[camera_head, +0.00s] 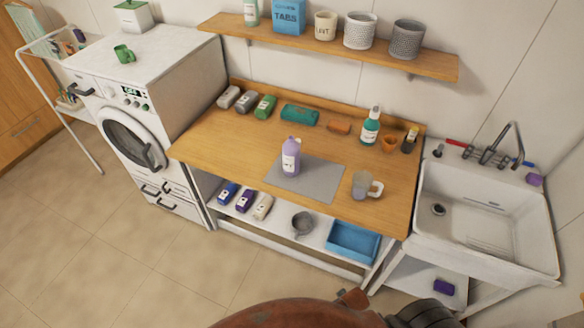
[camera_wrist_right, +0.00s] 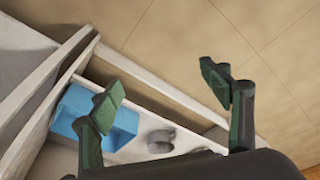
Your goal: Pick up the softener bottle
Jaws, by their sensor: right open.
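The softener bottle (camera_head: 291,158) is lilac with a pale label. It stands upright on a grey mat (camera_head: 322,181) on the wooden worktop. My right gripper shows in the right wrist view (camera_wrist_right: 165,100), its two dark green fingers spread wide with nothing between them. It is over the floor and lower shelf area, apart from the bottle. In the head view only part of my arm shows at the bottom edge, and the fingers cannot be made out. My left gripper is not in view.
A blue bin (camera_head: 353,241) is on the lower shelf. A sink (camera_head: 488,225) is right, a washing machine (camera_head: 150,90) left. An upper shelf (camera_head: 330,46) overhangs the back.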

